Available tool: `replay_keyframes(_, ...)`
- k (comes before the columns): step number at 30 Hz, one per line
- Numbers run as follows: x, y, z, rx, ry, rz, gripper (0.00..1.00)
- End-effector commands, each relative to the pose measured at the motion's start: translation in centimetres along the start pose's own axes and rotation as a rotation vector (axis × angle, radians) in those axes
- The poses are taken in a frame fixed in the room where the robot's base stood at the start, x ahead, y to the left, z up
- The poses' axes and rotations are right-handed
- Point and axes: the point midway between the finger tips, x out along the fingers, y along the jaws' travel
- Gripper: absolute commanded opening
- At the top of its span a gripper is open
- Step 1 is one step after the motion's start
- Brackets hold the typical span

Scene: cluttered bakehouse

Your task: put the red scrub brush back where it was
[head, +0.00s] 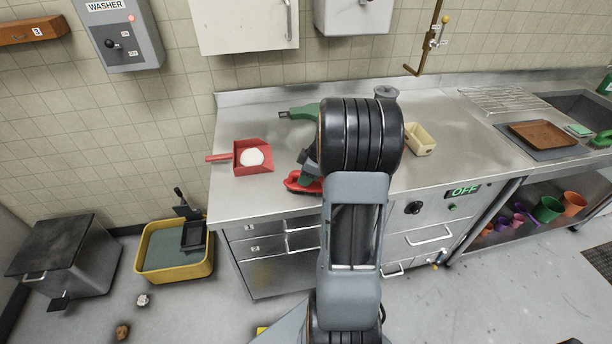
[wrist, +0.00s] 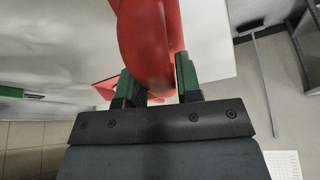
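The red scrub brush (head: 302,184) shows in the head view near the front edge of the steel counter, partly hidden behind my arm. In the wrist view the red brush (wrist: 150,45) fills the space between the two green fingers. My gripper (wrist: 158,82) is shut on it, with red against both fingers. In the head view my gripper (head: 307,168) is mostly hidden by my wrist, just above the brush. I cannot tell whether the brush touches the counter.
A red dustpan (head: 265,165) holding a white round thing lies left of the brush on the counter (head: 235,195). A green tool (head: 302,111) lies behind, and a cream tub (head: 420,139) to the right. A yellow mop bucket (head: 150,272) and grey bin (head: 85,255) stand on the floor.

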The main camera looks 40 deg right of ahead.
Motion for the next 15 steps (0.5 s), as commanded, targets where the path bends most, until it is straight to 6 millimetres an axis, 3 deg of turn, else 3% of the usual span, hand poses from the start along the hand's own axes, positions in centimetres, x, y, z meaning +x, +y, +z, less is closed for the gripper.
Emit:
replay_keyframes(6, -0.04, 0.0, -0.02, 0.0, 0.0, 0.0, 0.53)
replay_keyframes(15, -0.34, -0.01, -0.14, 0.0, 0.0, 0.0, 0.53)
